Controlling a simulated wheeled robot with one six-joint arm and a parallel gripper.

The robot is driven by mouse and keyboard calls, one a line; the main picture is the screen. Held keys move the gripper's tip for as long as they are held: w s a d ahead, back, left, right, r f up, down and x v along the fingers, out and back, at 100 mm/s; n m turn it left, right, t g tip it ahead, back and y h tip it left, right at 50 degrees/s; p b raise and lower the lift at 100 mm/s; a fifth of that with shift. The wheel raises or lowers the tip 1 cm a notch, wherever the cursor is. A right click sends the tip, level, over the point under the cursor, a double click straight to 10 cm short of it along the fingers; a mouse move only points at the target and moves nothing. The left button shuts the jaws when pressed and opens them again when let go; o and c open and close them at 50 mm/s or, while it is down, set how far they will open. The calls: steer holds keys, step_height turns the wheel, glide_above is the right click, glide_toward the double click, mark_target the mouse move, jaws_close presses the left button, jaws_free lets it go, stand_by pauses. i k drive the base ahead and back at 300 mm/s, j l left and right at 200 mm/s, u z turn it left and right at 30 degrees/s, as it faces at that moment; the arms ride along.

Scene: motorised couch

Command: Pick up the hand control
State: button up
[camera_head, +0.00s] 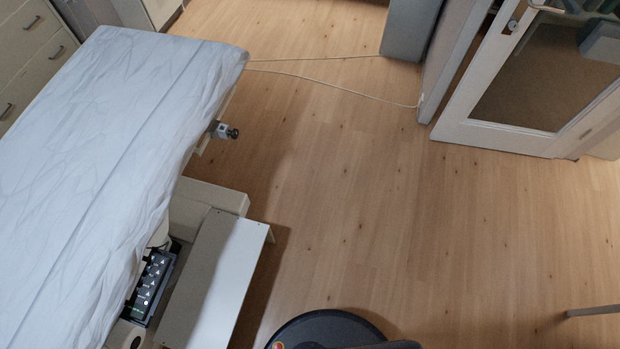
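The hand control (150,287) is a dark, narrow panel with rows of light buttons or symbols. It sits at the lower left, in a dark holder beside the couch, between the couch's draped edge and a low white panel. The couch (110,130) is covered with a pale, creased sheet that runs close along the control's left side. My gripper is not seen in this view, so its distance from the control cannot be told.
A low white step-like panel (217,285) stands right of the control. A dark knob (231,133) juts from the couch's side. Thin cables (335,85) cross the floor behind. The wooden floor (370,210) is clear in the middle. A glazed door (540,75) stands open at upper right.

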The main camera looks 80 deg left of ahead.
mark_target(138, 307)
steer(key=u, duration=4.8)
